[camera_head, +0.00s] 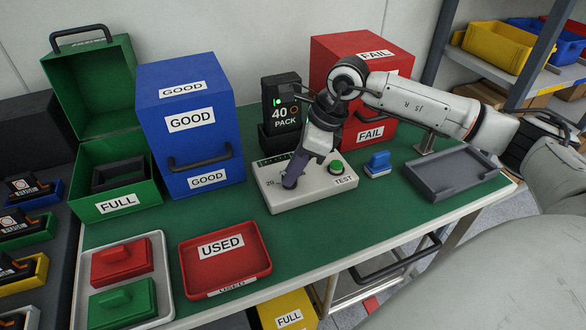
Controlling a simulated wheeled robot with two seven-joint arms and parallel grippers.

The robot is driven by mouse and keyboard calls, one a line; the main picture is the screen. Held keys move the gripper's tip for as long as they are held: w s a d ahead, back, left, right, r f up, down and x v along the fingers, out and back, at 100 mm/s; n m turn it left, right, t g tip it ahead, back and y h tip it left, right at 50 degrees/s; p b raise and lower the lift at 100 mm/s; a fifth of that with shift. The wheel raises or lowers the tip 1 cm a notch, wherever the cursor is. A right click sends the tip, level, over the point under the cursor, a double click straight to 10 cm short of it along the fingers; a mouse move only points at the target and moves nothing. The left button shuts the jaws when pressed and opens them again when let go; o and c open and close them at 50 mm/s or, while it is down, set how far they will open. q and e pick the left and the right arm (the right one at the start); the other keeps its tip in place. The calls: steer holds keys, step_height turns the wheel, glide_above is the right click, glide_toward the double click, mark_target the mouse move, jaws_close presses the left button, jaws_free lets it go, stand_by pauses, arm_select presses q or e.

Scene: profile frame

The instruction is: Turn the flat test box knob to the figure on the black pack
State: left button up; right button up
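The flat test box (313,192) is pale, with a green button, a TEST label and a small dark display with green marks, partly covered. A figure, seemingly 20, shows on its left side. My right gripper (290,181) reaches down onto the left part of its top. It hides the knob, so I cannot see the pointer or whether the fingers hold it. My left gripper is not in view.
Blue GOOD box (190,125) stands left, red FAIL box (362,45) behind right. Red USED tray (226,257) lies front left. A blue-handled block (378,163) and empty grey tray (452,174) lie right. Green FULL box (116,195) stands far left.

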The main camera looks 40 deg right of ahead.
jaws_close()
